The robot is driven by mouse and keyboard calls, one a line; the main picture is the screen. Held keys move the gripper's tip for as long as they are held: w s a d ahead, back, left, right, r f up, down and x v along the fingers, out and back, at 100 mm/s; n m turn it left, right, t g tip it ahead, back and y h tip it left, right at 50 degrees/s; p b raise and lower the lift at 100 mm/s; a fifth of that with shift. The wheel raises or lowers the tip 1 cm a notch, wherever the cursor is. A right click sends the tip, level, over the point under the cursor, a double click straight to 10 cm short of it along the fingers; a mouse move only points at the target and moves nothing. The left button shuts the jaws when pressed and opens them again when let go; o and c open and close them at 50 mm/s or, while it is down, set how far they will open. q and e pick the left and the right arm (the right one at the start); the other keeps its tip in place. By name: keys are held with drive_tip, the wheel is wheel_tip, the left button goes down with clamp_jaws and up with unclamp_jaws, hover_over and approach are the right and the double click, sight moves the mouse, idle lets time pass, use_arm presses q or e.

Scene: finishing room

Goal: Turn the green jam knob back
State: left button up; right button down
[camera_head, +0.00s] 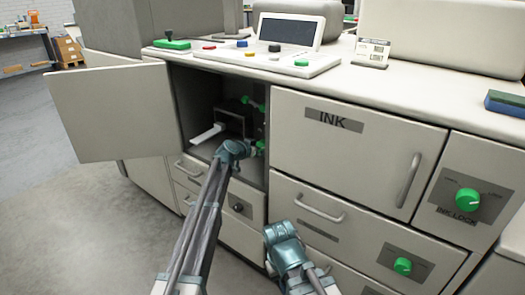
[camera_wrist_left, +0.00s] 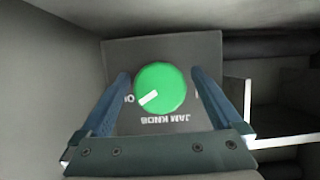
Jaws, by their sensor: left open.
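The green jam knob (camera_wrist_left: 161,88) is round, with a white pointer mark, and sits on a grey plate marked JAM KNOB that appears upside down in the left wrist view. The pointer is tilted toward the lower left there, near a small partly hidden label. My left gripper (camera_wrist_left: 159,100) is open, with one finger on each side of the knob; gaps show between the fingers and the knob. In the head view my left gripper (camera_head: 238,148) reaches into the open compartment, and a green part (camera_head: 260,146) shows just beyond it. My right gripper (camera_head: 282,238) is low in front of the drawers; its fingers are unclear.
The compartment door (camera_head: 105,112) stands open at the left. A white lever (camera_head: 207,133) sticks out inside. The INK door (camera_head: 345,150) is shut, with green knobs (camera_head: 467,200) (camera_head: 403,266) to its right and below. A control panel (camera_head: 240,60) lies on top.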

use_arm(q)
drive_tip(key=c, duration=1.3)
